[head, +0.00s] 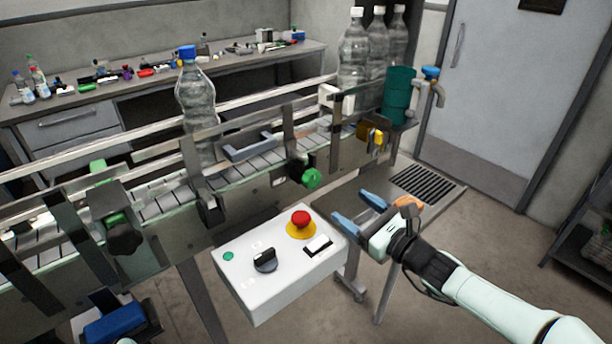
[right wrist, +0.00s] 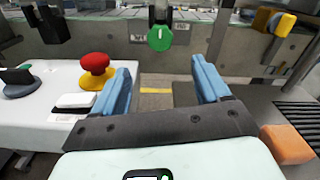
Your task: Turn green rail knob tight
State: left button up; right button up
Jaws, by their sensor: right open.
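The green rail knob (head: 312,177) sits on the front side of the conveyor rail, below a metal bracket. In the right wrist view the green knob (right wrist: 160,38) faces me, with a light mark on its face. My right gripper (head: 356,210) is open and empty, with blue fingers, to the right of and nearer than the knob. In the right wrist view the fingertips (right wrist: 161,75) are spread, and the knob shows beyond the gap, apart from both fingers. I cannot make out my left gripper.
A white control box (head: 290,262) with a red stop button (head: 301,219) stands close left of my right gripper. A yellow block (head: 376,138) is on the rail. An orange block (right wrist: 288,144) lies to the right. A bottle (head: 197,100) stands on the conveyor.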

aim_at(314, 180)
jog(key=p+x, duration=0.2)
jog(key=x, duration=1)
jog(key=shift+r, duration=0.1)
jog(key=shift+w+a+p, duration=0.3)
jog(key=shift+w+p, duration=0.05)
jog(key=shift+w, duration=0.05)
jog(key=c, duration=1)
